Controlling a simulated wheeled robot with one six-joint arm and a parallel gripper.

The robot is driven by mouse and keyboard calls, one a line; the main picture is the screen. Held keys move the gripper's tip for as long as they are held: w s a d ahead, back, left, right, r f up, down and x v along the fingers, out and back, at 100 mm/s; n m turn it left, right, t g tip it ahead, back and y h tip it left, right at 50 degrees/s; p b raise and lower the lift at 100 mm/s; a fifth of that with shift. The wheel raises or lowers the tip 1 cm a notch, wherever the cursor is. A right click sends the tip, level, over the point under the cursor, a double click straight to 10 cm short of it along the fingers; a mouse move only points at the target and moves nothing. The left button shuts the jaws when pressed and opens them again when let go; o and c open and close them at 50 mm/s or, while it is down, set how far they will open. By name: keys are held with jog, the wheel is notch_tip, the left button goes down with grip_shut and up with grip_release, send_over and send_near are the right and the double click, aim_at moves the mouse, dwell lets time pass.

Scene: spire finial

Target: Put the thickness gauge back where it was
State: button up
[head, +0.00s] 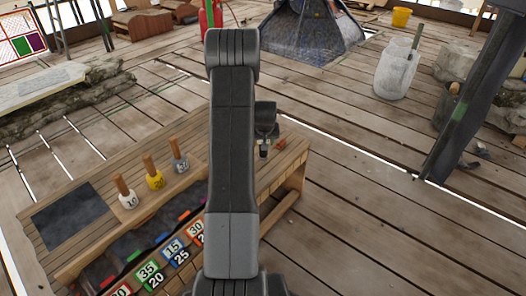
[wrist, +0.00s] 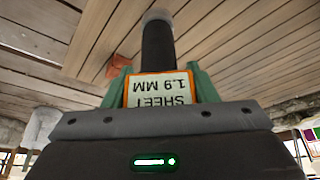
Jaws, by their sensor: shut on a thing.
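My gripper (wrist: 160,82) has green fingers shut on the thickness gauge (wrist: 158,92), an orange-edged block with a pale face. The face reads "SHEET 1.9 MM" upside down in the wrist view. A dark cylinder with a grey end extends beyond the block; I cannot tell for sure whether it belongs to the gauge. In the head view, my gripper (head: 264,148) is small and dark over the right end of the wooden bench (head: 75,228). The gauge is hard to make out there, and my arm hides the bench's middle.
Three wooden-handled numbered pieces, white (head: 127,198), yellow (head: 154,178) and grey (head: 179,162), stand on the bench beside a dark panel (head: 70,216). Coloured number tags (head: 150,272) line its front. A dark post (head: 465,110) and white bucket (head: 396,72) stand right; plank floor lies between.

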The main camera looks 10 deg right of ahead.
jog(key=shift+f+b, duration=0.35)
jog(key=shift+f, duration=1.3)
jog(key=shift+f, duration=0.2)
jog(key=o, duration=1.2)
jog(key=shift+c, duration=0.2)
jog(key=shift+r, duration=0.15)
jog(key=shift+r, duration=0.3)
jog(key=p+v, duration=0.2)
jog(key=v, duration=0.9)
jog(key=shift+s+r+p, duration=0.2)
jog(key=shift+s+p, duration=0.05)
jog(key=shift+p, duration=0.1)
